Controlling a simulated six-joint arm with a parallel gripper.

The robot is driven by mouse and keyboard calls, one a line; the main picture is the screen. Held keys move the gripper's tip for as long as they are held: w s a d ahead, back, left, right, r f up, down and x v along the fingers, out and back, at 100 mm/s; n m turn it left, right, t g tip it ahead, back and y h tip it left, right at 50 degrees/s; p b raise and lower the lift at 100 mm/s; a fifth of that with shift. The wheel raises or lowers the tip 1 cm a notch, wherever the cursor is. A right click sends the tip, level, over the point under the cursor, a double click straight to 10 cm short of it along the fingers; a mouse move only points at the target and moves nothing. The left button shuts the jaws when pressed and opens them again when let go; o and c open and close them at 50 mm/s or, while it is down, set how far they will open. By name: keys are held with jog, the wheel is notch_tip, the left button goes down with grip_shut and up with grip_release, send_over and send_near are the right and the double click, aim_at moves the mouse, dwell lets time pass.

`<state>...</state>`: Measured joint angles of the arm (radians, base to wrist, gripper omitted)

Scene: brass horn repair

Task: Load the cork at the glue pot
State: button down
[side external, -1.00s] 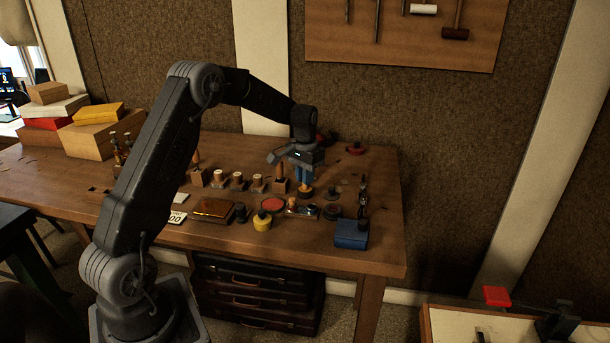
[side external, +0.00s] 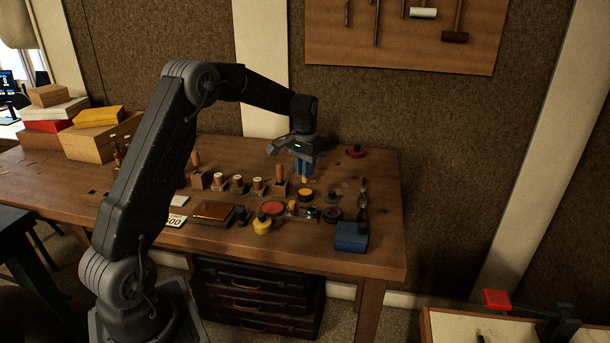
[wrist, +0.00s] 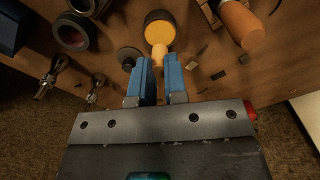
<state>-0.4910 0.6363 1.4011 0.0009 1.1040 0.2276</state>
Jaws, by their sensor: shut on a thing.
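My gripper (side external: 304,178), with blue fingers, is shut on the cork (wrist: 160,56), a small tan-orange piece. The fingers (wrist: 161,75) stand either side of it in the wrist view. In the side view the cork (side external: 305,181) shows below the fingertips. The glue pot (wrist: 149,18), a round dark-rimmed pot with amber contents, lies just beyond the cork in the wrist view. In the side view the pot (side external: 305,199) is below the cork, with the cork's tip apparently clear of it. Whether glue coats the cork's end is too small to tell.
A wooden handle in a block (side external: 280,187) and several spools (side external: 238,185) stand left of the pot. A red disc (side external: 272,208), a yellow jar (side external: 262,225) and a dark ring (side external: 332,214) sit in front. A blue box (side external: 351,238) is near the front right.

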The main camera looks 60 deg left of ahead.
jog(key=shift+r, duration=1.8)
